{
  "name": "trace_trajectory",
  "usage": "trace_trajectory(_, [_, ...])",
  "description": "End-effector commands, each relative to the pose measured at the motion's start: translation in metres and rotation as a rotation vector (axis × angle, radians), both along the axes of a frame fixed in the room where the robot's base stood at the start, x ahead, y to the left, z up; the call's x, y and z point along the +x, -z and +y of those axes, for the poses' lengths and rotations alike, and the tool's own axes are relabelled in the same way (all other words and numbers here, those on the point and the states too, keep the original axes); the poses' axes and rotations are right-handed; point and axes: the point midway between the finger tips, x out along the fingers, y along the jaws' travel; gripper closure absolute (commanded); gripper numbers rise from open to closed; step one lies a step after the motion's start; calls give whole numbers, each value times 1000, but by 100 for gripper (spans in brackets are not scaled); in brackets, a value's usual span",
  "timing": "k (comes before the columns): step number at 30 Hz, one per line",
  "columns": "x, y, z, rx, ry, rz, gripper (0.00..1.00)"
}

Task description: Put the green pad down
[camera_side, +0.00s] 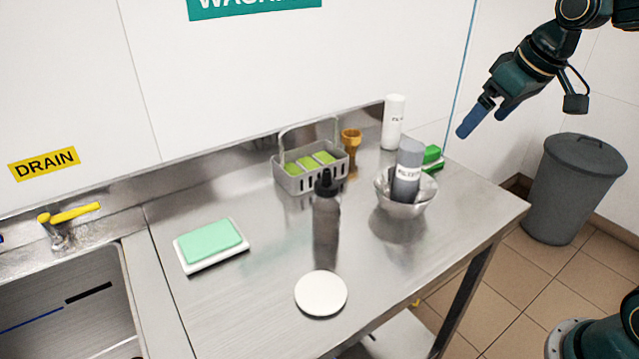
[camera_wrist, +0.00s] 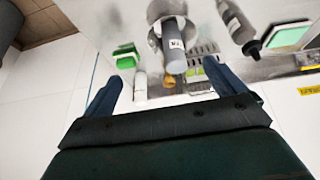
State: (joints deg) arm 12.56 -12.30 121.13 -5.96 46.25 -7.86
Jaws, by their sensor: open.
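A mint-green pad (camera_side: 211,241) lies flat on a white tray (camera_side: 198,268) at the left of the steel table, by the sink. It also shows at the upper right of the wrist view (camera_wrist: 288,37). A brighter green block (camera_side: 432,154) lies at the table's right end, partly hidden behind the steel bowl; it is at the left in the wrist view (camera_wrist: 126,61). My gripper (camera_side: 485,121) is open and empty, raised in the air beyond the table's right end. Its two fingers stand wide apart in the wrist view (camera_wrist: 162,72).
A white disc (camera_side: 321,294) lies in front. Bare steel surrounds it.

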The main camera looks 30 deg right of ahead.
Motion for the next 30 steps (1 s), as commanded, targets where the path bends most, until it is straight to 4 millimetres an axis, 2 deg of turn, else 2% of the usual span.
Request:
trace_trajectory(1, [-14,-3,8,-1,-4,-9,4])
trace_trajectory(6, [-57,-3,27,3,-3,-22,4])
trace_trajectory(15, [-127,12,49,15,-2,-46,4])
trace_trajectory(21, [-152,23,53,22,2,-53,4])
trace_trajectory(30, [-157,26,54,26,3,-54,4])
